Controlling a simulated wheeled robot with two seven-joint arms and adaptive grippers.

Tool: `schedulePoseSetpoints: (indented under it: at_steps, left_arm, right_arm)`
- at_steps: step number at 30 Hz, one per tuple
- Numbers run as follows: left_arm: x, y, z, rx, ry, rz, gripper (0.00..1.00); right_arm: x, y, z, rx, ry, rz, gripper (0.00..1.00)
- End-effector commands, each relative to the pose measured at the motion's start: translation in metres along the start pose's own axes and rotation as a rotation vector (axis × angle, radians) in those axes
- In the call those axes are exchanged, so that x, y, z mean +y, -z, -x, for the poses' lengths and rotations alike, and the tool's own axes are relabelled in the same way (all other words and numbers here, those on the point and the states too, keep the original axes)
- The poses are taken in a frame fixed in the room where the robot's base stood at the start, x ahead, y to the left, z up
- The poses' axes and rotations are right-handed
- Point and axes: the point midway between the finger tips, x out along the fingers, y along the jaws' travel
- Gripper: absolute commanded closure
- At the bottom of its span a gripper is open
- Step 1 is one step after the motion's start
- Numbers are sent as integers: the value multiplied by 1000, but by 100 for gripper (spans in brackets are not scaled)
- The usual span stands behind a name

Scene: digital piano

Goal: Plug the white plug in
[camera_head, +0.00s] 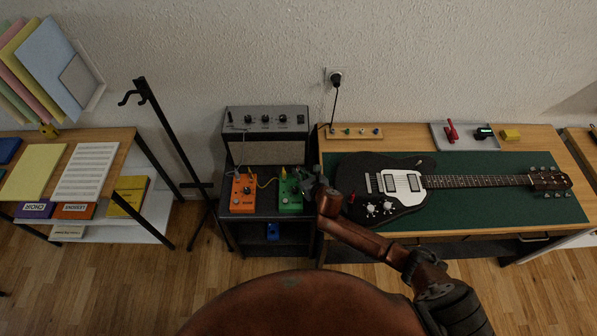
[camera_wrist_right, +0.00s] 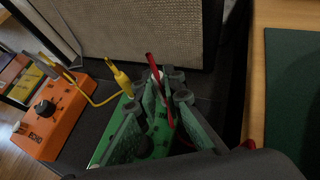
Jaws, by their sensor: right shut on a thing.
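In the head view the right gripper (camera_head: 312,185) is at the right edge of the green pedal (camera_head: 289,198). A yellow plug (camera_wrist_right: 121,80) stands at the green pedal's far end. My left gripper is not in view.
An orange pedal (camera_head: 243,194) stands left of the green one, with a yellow cable between them. The amplifier (camera_head: 266,121) stands behind. To the right, a dark guitar (camera_head: 385,187) lies on a green mat (camera_head: 470,212). A black plug (camera_head: 336,77) sits in the wall socket.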

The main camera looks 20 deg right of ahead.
Motion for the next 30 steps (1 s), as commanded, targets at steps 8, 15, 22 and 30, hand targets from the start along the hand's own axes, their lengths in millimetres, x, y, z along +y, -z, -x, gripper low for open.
schedulePoseSetpoints:
  at_steps: [8, 15, 22, 30]
  left_arm:
    - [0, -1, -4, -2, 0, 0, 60]
    - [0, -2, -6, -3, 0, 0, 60]
    - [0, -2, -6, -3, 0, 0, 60]
    - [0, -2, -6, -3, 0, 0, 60]
  right_arm:
    - [0, 5, -3, 0, 0, 1, 100]
    - [0, 9, -5, 0, 0, 1, 100]
    - [0, 9, -5, 0, 0, 0, 86]
    - [0, 9, -5, 0, 0, 0, 71]
